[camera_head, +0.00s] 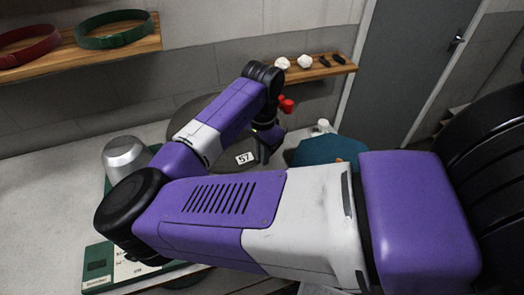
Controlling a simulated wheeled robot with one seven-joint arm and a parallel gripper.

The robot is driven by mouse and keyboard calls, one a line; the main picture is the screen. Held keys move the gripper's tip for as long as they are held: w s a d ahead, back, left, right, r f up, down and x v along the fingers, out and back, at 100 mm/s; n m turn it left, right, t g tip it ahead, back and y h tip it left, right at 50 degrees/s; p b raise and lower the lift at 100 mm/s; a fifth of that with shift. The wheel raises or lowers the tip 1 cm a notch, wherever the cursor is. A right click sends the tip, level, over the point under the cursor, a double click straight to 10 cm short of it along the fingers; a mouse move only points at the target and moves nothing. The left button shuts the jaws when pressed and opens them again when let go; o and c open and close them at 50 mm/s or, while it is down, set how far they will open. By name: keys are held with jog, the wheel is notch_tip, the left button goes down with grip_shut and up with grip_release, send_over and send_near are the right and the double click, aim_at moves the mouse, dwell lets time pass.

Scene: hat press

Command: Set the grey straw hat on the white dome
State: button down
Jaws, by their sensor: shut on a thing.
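My gripper (264,154) is in the middle of the head view, pointing down, partly hidden by its own wrist. It is shut on the grey straw hat (187,104), which shows as a dark grey rounded shape behind my arm. The exact grip point is hard to see. A small white tag (245,158) reading 57 shows beside the fingers. I cannot make out a white dome; my arm covers much of the table. A silver metal dome-shaped piece (125,157) stands at left on a green-based machine (98,262).
A teal rounded thing (318,150) lies right of my gripper, with small white items behind it. A wall shelf (80,45) holds red and green bands. A smaller shelf (320,70) holds white and black items. The light tabletop (45,190) is clear at far left.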

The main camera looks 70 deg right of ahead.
jog(key=shift+f+b, duration=3.85)
jog(key=shift+f, duration=1.5)
jog(key=shift+f+b, duration=0.4)
jog(key=shift+f, duration=0.4)
jog(key=c, duration=1.4)
grip_release()
jog(key=shift+c, duration=0.2)
notch_tip(320, 180, up, 8)
jog(key=shift+f+b, duration=0.1)
jog(key=shift+b, duration=0.2)
